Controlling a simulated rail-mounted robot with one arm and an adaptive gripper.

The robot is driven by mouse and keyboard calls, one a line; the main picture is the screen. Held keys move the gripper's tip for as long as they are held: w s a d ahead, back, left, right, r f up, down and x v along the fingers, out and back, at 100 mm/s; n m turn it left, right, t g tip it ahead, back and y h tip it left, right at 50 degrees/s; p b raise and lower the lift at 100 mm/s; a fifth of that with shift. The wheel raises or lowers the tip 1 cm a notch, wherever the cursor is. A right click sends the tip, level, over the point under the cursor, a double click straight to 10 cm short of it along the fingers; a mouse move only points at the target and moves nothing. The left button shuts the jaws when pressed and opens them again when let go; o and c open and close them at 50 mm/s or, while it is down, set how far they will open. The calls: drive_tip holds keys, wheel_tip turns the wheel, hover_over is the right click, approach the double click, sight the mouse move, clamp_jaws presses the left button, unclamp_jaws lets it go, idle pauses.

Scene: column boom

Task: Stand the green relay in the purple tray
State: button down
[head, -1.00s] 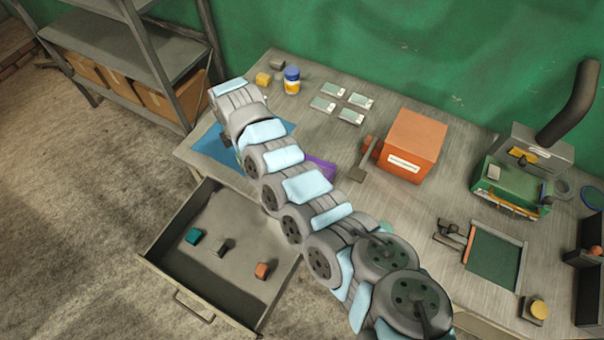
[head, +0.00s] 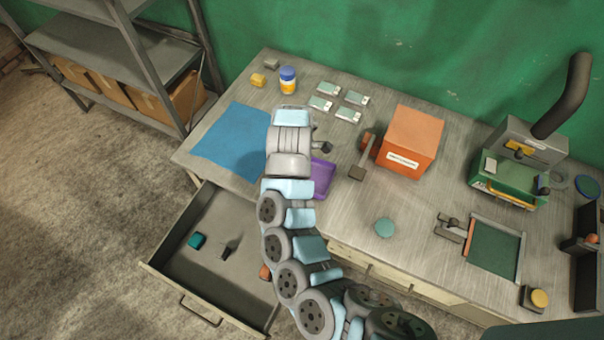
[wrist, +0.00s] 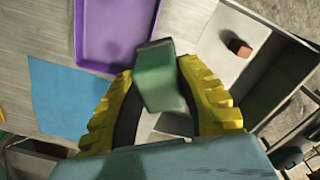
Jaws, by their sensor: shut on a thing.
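The green relay (wrist: 160,80) is held between the yellow fingers of my gripper (wrist: 157,73) in the wrist view. Its dark end points toward the top of that view. The purple tray (wrist: 112,32) lies beyond the fingertips, at upper left, and looks empty where visible. The relay appears just beside the tray's lower right corner in the picture; its height over the bench is unclear. In the head view the tray (head: 322,178) shows partly behind my arm, and my gripper and the relay are hidden.
A blue mat (head: 232,142) lies left of the tray. An orange box (head: 412,140) stands right of the tray.

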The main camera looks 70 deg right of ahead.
drive_tip(key=s+m, duration=0.2)
drive_tip(key=s, duration=0.3)
drive_tip(key=w+d+f+b, duration=0.1)
drive_tip(key=w+d+f, duration=0.1)
drive_tip(key=w+f, duration=0.1)
drive_tip(key=w+d+f+b, duration=0.2)
drive_tip(key=w+d+f, duration=0.1)
drive_tip(key=w+d+f+b, duration=0.2)
drive_tip(key=w+f, duration=0.1)
drive_tip(key=w, duration=0.1)
drive_tip(key=shift+d+f, duration=0.15)
drive_tip(key=shift+f, duration=0.1)
drive_tip(key=shift+w+d+f, duration=0.2)
drive_tip(key=shift+d, duration=0.05)
idle(0.6)
drive_tip(key=shift+w+f, duration=0.1)
drive_tip(key=shift+f, duration=0.05)
drive_tip(key=shift+f+b, duration=0.2)
drive_tip(key=shift+b, duration=0.1)
drive_tip(key=shift+d+f+b, duration=0.1)
drive_tip(key=shift+f+b, duration=0.25)
drive_tip(key=shift+f, duration=1.1)
